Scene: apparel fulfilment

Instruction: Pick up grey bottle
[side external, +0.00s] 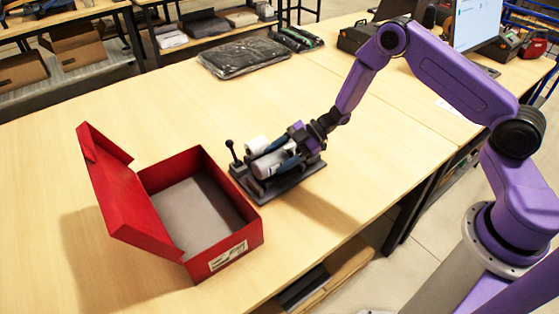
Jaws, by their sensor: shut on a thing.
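A pale grey cylinder, which I take to be the grey bottle (268,166), lies on its side above a dark grey base plate (306,178). The plate stands on the table just right of the red box. My gripper (284,158) reaches down from the right, with its fingers shut on the grey bottle. The fingers and wrist hide part of the bottle, and I cannot tell whether it still touches the plate. A smaller white cylinder (257,145) sits just behind it, beside a black knobbed lever (231,150).
An open red box (228,248) with its lid raised at the left stands close by; grey material (196,212) lies inside. Dark bagged garments (243,57) lie at the back. The table's left side is clear. Its front edge runs near the box.

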